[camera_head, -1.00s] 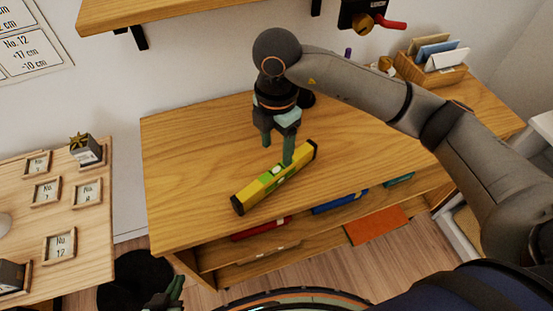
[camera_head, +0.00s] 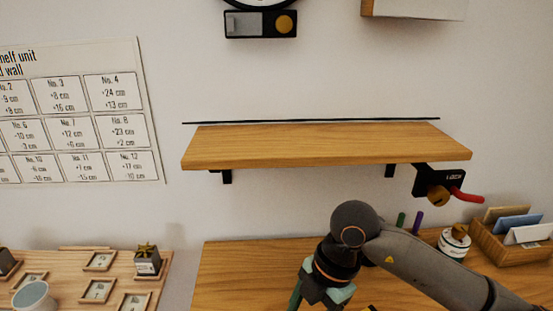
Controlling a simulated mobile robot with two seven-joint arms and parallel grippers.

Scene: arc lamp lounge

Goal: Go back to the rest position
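My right arm reaches in from the right across the lower part of the head view. My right gripper (camera_head: 322,295) points down over the wooden cabinet top (camera_head: 235,265), at the bottom edge of the picture. Its fingertips are cut off by that edge, so I cannot see whether they are open or hold anything. A small dark piece at the bottom edge, right of the gripper, may be the end of the yellow spirit level; the rest of the level is out of view. My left gripper is not in view.
A wooden wall shelf (camera_head: 310,145) is bare above the arm, with a black bracketed device and red handle (camera_head: 465,195) at its right end. A card holder (camera_head: 512,243) and a white jar (camera_head: 453,243) stand behind the forearm. A side table with frames (camera_head: 100,262) is left.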

